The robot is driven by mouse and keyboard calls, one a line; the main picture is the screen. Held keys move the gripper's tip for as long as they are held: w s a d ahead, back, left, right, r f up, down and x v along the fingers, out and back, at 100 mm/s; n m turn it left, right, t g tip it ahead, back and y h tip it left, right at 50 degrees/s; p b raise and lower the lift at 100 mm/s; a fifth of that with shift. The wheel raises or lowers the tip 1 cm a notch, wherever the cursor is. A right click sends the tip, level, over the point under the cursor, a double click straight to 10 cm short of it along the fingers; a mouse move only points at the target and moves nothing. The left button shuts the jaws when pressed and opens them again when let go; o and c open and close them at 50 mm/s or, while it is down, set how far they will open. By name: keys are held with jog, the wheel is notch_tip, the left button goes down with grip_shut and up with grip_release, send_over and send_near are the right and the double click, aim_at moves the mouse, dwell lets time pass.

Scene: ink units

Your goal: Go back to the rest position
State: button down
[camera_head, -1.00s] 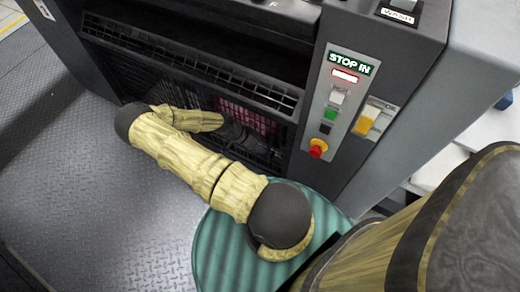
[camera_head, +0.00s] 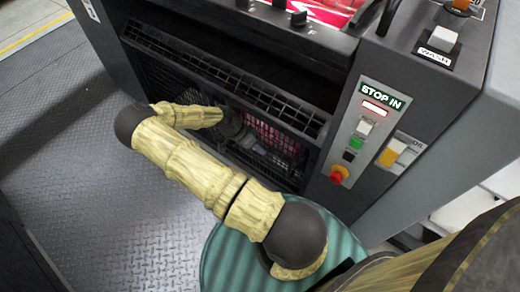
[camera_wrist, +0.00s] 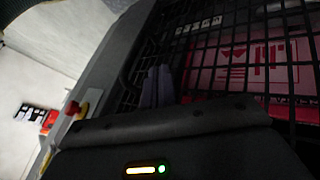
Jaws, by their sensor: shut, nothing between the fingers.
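My arm stretches across the head view in front of the ink unit's dark front. My gripper (camera_head: 262,148) is a small dark shape before the mesh guard (camera_head: 240,75), hard to make out there. In the wrist view the two grey fingers (camera_wrist: 157,86) stand side by side, closed, with nothing held. They are in front of the black mesh, and I cannot tell whether they touch it.
A STOP IN panel (camera_head: 372,130) with a red knob (camera_head: 338,174) is on the machine's right post. The tread-plate floor (camera_head: 100,210) at left is clear.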

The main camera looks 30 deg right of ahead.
dwell(0.3)
jog(key=s+a+r+n+t+y, duration=0.25)
jog(key=a+r+n, duration=0.35)
jog(key=r, duration=0.4)
jog(key=s+a+r+n+t+y, duration=0.1)
jog(key=s+a+r+n+t, duration=0.15)
jog(key=a+r+n, duration=0.5)
jog(key=s+a+r+n+t+y, duration=0.2)
jog(key=a+r+n+t, duration=0.15)
jog(key=r, duration=0.75)
notch_tip(320, 180, up, 29)
jog(key=p, duration=2.9)
jog(key=shift+s+d+g, duration=0.15)
jog(key=shift+d+g, duration=0.05)
jog(key=shift+g, duration=0.25)
